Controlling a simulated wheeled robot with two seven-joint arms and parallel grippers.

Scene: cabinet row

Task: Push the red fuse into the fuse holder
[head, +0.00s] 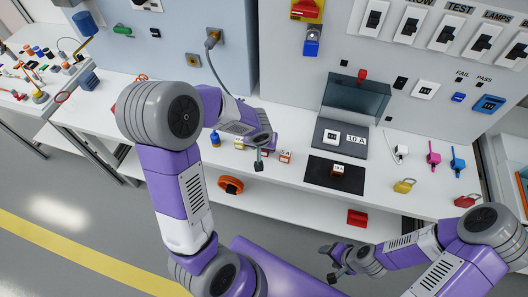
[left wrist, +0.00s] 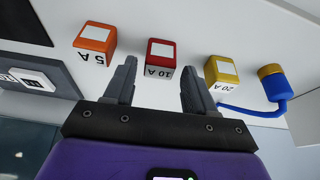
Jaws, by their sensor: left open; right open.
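The red fuse (left wrist: 160,57), marked 10 A, stands upright on the bench, between an orange 5 A fuse (left wrist: 95,40) and a yellow 20 A fuse (left wrist: 221,70). My left gripper (left wrist: 157,85) is open and empty, its fingers pointing at the red fuse, which appears just beyond the tips. In the head view my left gripper (head: 259,160) partly hides the fuses. The fuse holder (head: 331,137) is a white socket on a grey plate labelled 10 A, under a raised clear cover (head: 355,97). My right gripper (head: 335,260) is open and empty, low in front of the bench.
A cable (head: 215,70) hangs behind my left arm.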

